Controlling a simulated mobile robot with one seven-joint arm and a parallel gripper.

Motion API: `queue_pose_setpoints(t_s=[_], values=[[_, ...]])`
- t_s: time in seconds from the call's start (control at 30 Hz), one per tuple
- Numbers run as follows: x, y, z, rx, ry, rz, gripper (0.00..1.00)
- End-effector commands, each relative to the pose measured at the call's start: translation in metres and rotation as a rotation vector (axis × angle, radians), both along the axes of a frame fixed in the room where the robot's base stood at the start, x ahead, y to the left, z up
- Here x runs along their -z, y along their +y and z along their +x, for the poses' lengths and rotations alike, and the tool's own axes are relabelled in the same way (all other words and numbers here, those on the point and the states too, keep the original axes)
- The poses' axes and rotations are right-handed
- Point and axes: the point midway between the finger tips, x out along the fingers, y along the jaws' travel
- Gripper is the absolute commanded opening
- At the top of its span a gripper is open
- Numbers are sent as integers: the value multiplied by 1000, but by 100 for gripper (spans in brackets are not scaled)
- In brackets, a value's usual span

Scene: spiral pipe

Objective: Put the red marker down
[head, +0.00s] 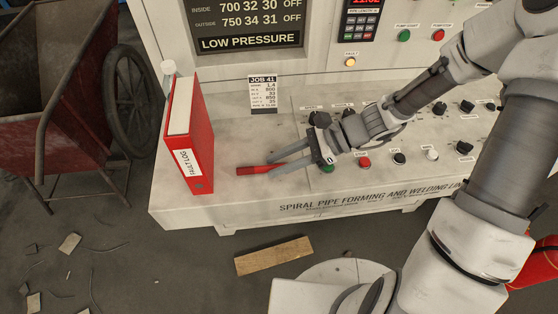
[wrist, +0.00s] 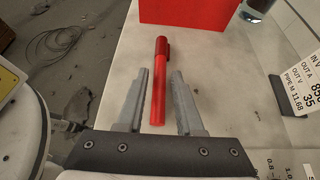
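The red marker (head: 252,170) appears to lie on the pale console top (head: 228,145), near its front edge. In the wrist view the marker (wrist: 159,85) has its darker capped end pointing away from me, toward the red binder. My gripper (head: 270,166) is open just right of the marker in the head view. In the wrist view the marker's near part lies between the two fingers (wrist: 161,72), with a visible gap on each side. Its near end is close to the gripper's body.
A red fault log binder (head: 202,150) stands left of the marker; its base shows in the wrist view (wrist: 188,12). A Job 41 card (head: 263,93) is behind. Knobs and buttons (head: 364,161) lie to the right. The console's front edge is close.

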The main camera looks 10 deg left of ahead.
Motion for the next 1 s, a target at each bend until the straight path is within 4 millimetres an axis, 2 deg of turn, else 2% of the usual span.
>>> queue_pose_setpoints(t_s=[0.07,0.33,0.47,0.8,1.0], values=[[0,0,0,0,0,1,49],[-1,0,0,0,0,2,49],[-6,-7,3,1,-1,2,49],[-40,-66,17,4,-3,1,49],[-54,-93,23,2,-2,2,49]])
